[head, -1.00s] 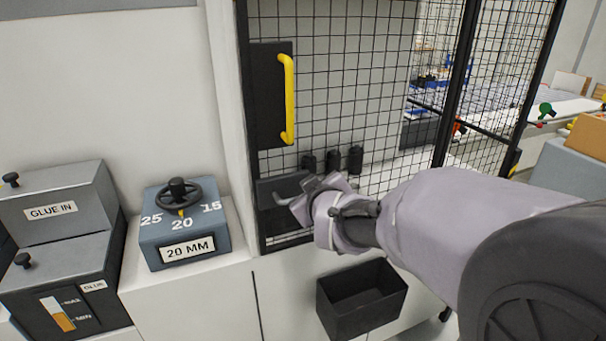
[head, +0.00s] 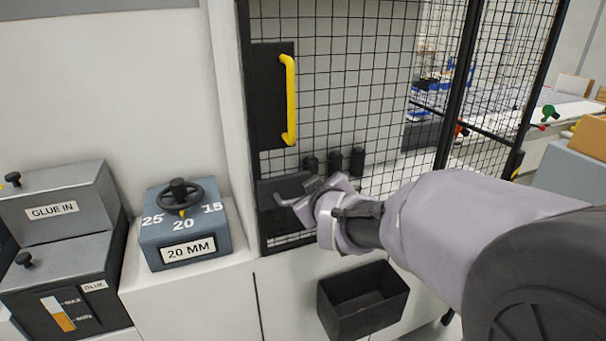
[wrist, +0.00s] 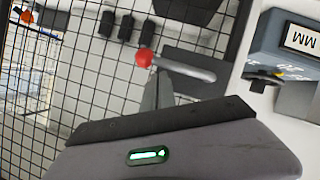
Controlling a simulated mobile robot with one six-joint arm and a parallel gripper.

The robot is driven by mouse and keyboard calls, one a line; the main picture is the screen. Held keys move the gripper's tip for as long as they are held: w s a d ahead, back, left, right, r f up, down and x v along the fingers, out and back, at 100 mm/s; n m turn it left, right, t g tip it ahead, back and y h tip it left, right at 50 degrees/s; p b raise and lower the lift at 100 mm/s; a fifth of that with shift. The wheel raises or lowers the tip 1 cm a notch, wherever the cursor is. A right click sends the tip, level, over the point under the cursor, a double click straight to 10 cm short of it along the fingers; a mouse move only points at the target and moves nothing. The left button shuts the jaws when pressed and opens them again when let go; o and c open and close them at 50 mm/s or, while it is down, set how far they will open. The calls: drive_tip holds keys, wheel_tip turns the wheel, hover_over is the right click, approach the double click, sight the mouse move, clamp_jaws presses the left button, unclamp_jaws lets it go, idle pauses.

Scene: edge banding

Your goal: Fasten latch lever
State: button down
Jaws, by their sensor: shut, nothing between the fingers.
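The latch lever (wrist: 190,70) is a grey bar with a red ball knob (wrist: 145,57) on a dark plate (wrist: 205,90) low on the mesh door. In the head view the lever (head: 283,201) shows only in part; my gripper hides its knob end. My gripper (head: 318,188) is shut and empty, in front of the lower door. In the wrist view my gripper (wrist: 151,88) points at the lever near its knob end; I cannot tell whether it touches.
A black mesh door (head: 350,90) with a yellow handle (head: 289,100) stands behind. Several dark cylinders (head: 333,161) are beyond the mesh. A dark open bin (head: 362,325) hangs below. A blue dial box (head: 190,235) marked 20 MM and glue units (head: 60,215) stand left.

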drive_tip(key=s+d+r+p, duration=0.2)
drive_tip(key=s+r+p, duration=0.1)
drive_tip(key=s+r, duration=0.5)
drive_tip(key=shift+d, duration=0.25)
drive_tip(key=s+f+m+g+b, duration=0.1)
drive_tip(key=s+f+m+g, duration=0.3)
drive_tip(key=s, duration=0.9)
drive_tip(key=s+f+m+g+b, duration=0.1)
drive_tip(key=s+f+m+g, duration=0.2)
drive_tip(key=s+f+m, duration=0.4)
drive_tip(key=s+f, duration=0.1)
drive_tip(key=s, duration=0.5)
drive_tip(key=shift+s+d+m+g+y+b, duration=0.2)
drive_tip(key=shift+d+m+g+y+b, duration=0.1)
drive_tip(key=shift+d+g+b, duration=0.1)
drive_tip(key=shift+f, duration=0.1)
